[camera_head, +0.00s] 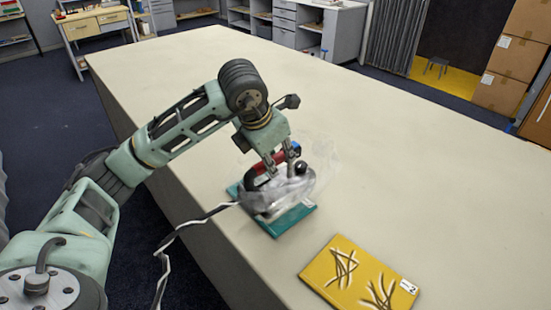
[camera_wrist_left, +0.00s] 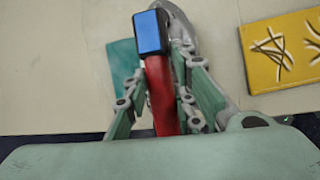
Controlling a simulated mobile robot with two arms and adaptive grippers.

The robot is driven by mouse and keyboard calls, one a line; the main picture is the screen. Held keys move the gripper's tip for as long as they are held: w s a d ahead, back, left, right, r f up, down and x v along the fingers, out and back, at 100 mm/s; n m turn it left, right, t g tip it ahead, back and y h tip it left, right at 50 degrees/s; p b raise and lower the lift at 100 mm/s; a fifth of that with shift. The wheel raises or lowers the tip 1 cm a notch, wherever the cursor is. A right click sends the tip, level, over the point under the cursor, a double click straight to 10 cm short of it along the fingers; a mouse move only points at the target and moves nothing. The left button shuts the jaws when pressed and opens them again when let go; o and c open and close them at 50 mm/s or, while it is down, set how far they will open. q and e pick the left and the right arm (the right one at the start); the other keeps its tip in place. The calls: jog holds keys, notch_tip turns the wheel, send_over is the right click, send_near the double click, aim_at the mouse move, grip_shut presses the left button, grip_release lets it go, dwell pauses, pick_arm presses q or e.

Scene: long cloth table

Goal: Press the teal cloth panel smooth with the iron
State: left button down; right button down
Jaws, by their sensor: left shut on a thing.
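The teal cloth panel (camera_head: 293,221) lies flat near the table's front edge. The iron (camera_head: 278,196), with a grey metal body and a red handle, is on the panel and covers much of it. Pale steam or haze hangs around the iron. My left gripper (camera_head: 279,165) is shut on the iron's red handle (camera_wrist_left: 160,95) from above. In the left wrist view the panel (camera_wrist_left: 123,65) shows to the left of the handle. Whether the soleplate touches the cloth is hidden. My right gripper is in neither view.
A yellow panel (camera_head: 345,285) with dark crease marks and a small white tag lies to the right, apart from the teal one. A striped cord (camera_head: 175,235) runs from the iron over the table's front edge. The long table (camera_head: 400,160) is clear behind and right.

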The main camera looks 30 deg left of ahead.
pick_arm(q)
jog(key=shift+w+r, duration=0.1)
jog(key=shift+r, duration=0.1)
jog(key=shift+r+p, duration=1.85)
jog(key=shift+r, duration=1.15)
jog(key=shift+f, duration=0.1)
